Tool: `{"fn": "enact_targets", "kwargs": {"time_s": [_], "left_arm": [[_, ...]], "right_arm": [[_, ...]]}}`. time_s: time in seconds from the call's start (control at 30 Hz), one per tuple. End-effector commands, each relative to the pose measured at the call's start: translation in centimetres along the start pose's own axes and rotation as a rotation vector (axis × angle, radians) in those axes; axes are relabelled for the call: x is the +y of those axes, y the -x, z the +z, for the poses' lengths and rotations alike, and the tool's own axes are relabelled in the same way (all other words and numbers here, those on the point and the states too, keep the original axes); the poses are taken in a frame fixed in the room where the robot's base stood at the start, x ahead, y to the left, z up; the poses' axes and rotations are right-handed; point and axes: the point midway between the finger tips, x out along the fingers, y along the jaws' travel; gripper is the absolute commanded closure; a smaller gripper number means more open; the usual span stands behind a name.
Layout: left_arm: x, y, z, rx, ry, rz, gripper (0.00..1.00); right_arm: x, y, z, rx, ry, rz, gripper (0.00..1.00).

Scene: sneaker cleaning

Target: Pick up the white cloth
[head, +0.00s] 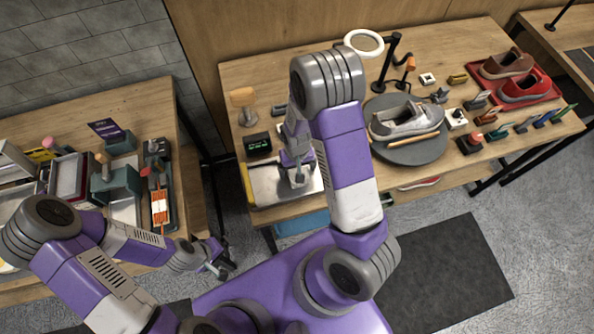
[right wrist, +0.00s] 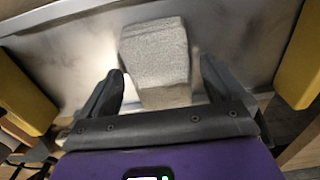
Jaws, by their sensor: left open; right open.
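The white cloth (right wrist: 155,60) looks like a thick, folded, greyish-white block in the right wrist view. It lies on a metal tray (right wrist: 215,25). My right gripper (right wrist: 161,82) is open, with one finger on each side of the cloth's near part; the cloth is between them and not clamped. In the head view my right gripper (head: 297,170) points down over the tray (head: 268,186), and it largely hides the cloth there. My left gripper (head: 217,266) is open and empty, low between the two tables.
Yellow blocks (right wrist: 303,60) flank the tray. A black clock (head: 258,144) stands behind it. A grey sneaker (head: 406,121) rests on a round grey stand (head: 412,151) to the right. A red tray (head: 528,93) holds shoes. Tools crowd the left table (head: 165,87).

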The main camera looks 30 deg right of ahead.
Motion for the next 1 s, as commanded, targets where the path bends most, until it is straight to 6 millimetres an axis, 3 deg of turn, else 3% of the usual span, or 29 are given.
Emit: {"fn": "enact_targets", "kwargs": {"time_s": [0.07, 0.43, 0.73, 1.0], "left_arm": [[0.0, 0.0, 0.0, 0.0, 0.0, 0.0, 0.05], [0.0, 0.0, 0.0, 0.0, 0.0, 0.0, 0.05], [0.1, 0.1, 0.0, 0.0, 0.0, 0.0, 0.05], [0.4, 1.0, 0.1, 0.0, 0.0, 0.0, 0.05]], "right_arm": [[0.0, 0.0, 0.0, 0.0, 0.0, 0.0, 0.07], [0.0, 0.1, 0.0, 0.0, 0.001, 0.0, 0.64], [-0.1, 0.7, -0.1, 0.002, 0.001, -0.001, 0.65], [-0.1, 5.7, -0.1, 0.005, 0.002, -0.003, 0.65]]}}
